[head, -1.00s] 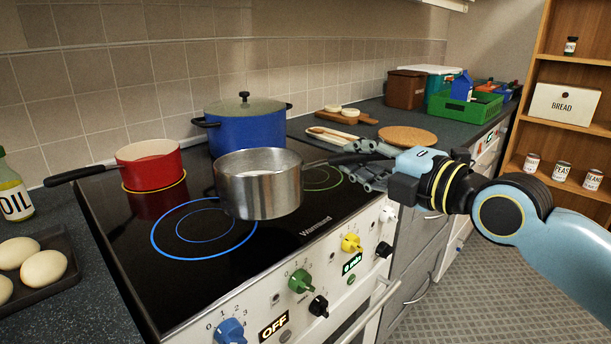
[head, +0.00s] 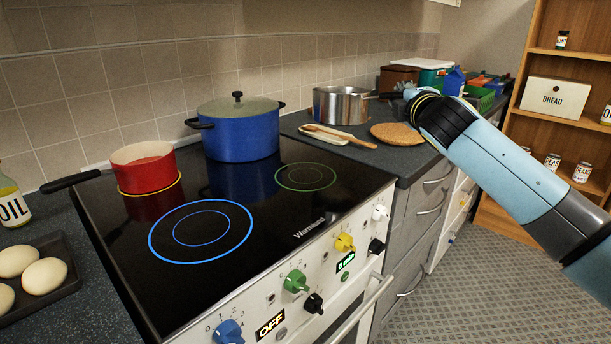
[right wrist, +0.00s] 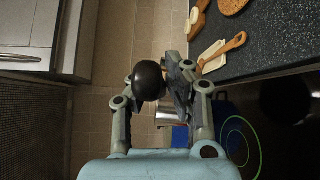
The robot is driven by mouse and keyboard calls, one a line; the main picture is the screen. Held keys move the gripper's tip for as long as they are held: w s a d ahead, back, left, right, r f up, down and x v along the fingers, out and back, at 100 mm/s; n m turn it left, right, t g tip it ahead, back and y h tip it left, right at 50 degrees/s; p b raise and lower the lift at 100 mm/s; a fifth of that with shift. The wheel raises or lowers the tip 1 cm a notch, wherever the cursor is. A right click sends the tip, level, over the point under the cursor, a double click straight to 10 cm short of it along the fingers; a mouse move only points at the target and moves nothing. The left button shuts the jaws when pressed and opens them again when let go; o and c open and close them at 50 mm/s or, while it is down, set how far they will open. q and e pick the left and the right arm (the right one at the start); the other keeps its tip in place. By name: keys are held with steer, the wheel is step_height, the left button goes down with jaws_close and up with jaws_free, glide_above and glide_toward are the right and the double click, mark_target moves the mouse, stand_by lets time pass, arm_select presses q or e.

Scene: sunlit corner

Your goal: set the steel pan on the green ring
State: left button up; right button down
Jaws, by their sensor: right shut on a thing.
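The steel pan (head: 338,106) is at the back right in the head view, over the worktop beyond the cooker. Its black handle points right, into my right gripper (head: 402,98), which is shut on it. In the right wrist view the fingers (right wrist: 150,85) close around the dark handle (right wrist: 148,80), with part of the steel pan (right wrist: 163,112) behind them. The gap under the pan cannot be judged. The green ring (head: 305,177) on the black hob is bare; it also shows in the right wrist view (right wrist: 241,146). My left gripper is not in view.
A blue lidded pot (head: 241,135) stands behind and left of the green ring. A red pan (head: 145,170) sits on the yellow ring. The large blue ring (head: 201,231) is empty. A wooden spoon (head: 338,135) and a round cork mat (head: 397,134) lie on the worktop.

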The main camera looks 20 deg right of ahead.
steer(key=s+a+r+b, duration=0.1)
steer(key=s+r, duration=0.3)
steer(key=s+a+f+t+b, duration=0.1)
steer(key=s+a+f+b, duration=0.35)
steer(key=s, duration=0.55)
steer(key=shift+n+y, duration=0.3)
steer(key=shift+w+a+f+b, duration=0.45)
steer(key=shift+w+a+f, duration=0.5)
steer(key=shift+w+f, duration=0.8)
steer(key=shift+w+a+f+b, duration=0.45)
steer(key=shift+w+a+f, duration=0.45)
steer(key=shift+w+f, duration=0.9)
steer(key=shift+w+a+f+b, duration=0.45)
steer(key=shift+w+a+f, duration=0.5)
steer(key=shift+w+f, duration=0.8)
steer(key=shift+s+f, duration=0.3)
steer(key=shift+f, duration=0.05)
steer(key=shift+f, duration=0.15)
steer(key=c, duration=1.3)
jaws_free()
steer(key=shift+c, duration=0.2)
